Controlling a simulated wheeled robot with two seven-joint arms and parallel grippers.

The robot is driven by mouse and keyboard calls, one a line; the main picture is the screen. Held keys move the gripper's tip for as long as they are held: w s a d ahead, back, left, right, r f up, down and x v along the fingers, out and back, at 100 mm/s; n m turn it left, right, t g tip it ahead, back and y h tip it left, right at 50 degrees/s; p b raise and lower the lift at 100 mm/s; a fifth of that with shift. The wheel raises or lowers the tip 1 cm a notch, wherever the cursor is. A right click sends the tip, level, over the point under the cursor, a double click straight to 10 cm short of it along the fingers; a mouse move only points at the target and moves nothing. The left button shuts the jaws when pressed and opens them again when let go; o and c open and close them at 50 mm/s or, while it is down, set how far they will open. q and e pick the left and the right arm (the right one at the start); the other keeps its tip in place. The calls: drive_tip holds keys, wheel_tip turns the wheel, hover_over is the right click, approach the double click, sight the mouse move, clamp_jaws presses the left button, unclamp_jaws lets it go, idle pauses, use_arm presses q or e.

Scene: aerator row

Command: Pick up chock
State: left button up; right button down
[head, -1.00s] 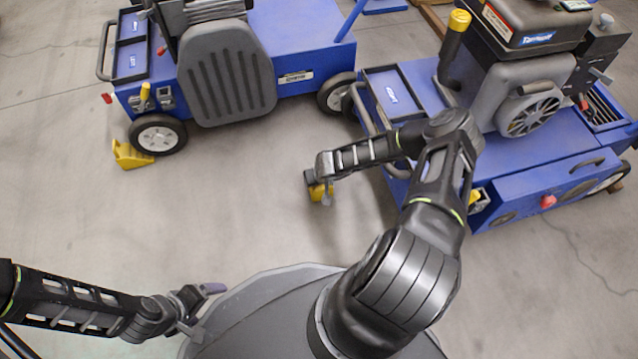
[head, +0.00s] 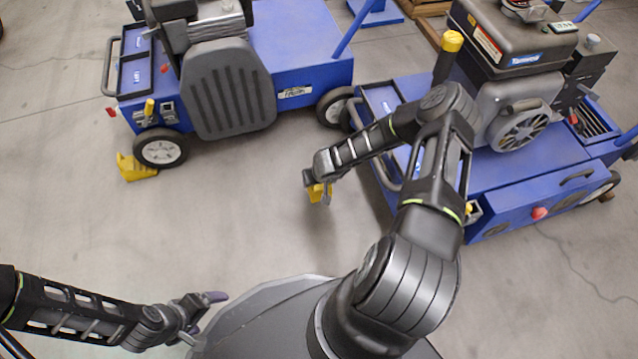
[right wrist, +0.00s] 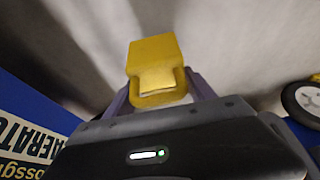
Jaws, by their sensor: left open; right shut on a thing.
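A yellow chock (head: 317,193) is in my right gripper (head: 322,184), mostly hidden by the hand in the head view. In the right wrist view the chock (right wrist: 154,58) sits between the two purple fingers, and the gripper is shut on it. The floor lies behind it; I cannot tell its exact height. A second yellow chock (head: 136,168) is on the floor against the front wheel of the left aerator. My left gripper (head: 213,310) is open and empty at the lower left, over the floor next to my base.
The left blue aerator (head: 300,55) stands at the upper left. The right blue aerator (head: 520,165), with an engine (head: 515,85) on top, stands close beside my right arm. Its wheel (head: 600,192) shows at the right. The floor between my base and the left aerator is clear.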

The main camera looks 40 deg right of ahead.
use_arm(q)
drive_tip(key=shift+s+r+p, duration=0.15)
drive_tip(key=shift+r+p, duration=0.15)
drive_tip(key=shift+r, duration=0.35)
use_arm(e)
drive_tip(key=shift+r, duration=1.3)
use_arm(q)
wheel_tip(320, 180, up, 34)
drive_tip(key=s+d+p, duration=0.1)
drive_tip(key=s+p, duration=0.1)
drive_tip(key=p, duration=3.1)
drive_tip(key=shift+s+d+g+h, duration=0.3)
drive_tip(key=shift+d+g, duration=0.05)
drive_tip(key=shift+g, duration=0.05)
use_arm(e)
drive_tip(key=a+r+n, duration=0.1)
drive_tip(key=a+r, duration=0.4)
drive_tip(key=r, duration=1.3)
drive_tip(key=a+r+n+y, duration=0.1)
drive_tip(key=a+r, duration=0.5)
drive_tip(key=r, duration=1.2)
drive_tip(key=a+r+n, duration=0.1)
drive_tip(key=a+r, duration=0.5)
drive_tip(key=r, duration=1.2)
drive_tip(key=shift+s+a+r+n, duration=0.2)
drive_tip(key=shift+s+r+n, duration=0.1)
drive_tip(key=shift+n, duration=0.1)
use_arm(q)
drive_tip(key=shift+f, duration=0.15)
drive_tip(key=shift+c, duration=0.2)
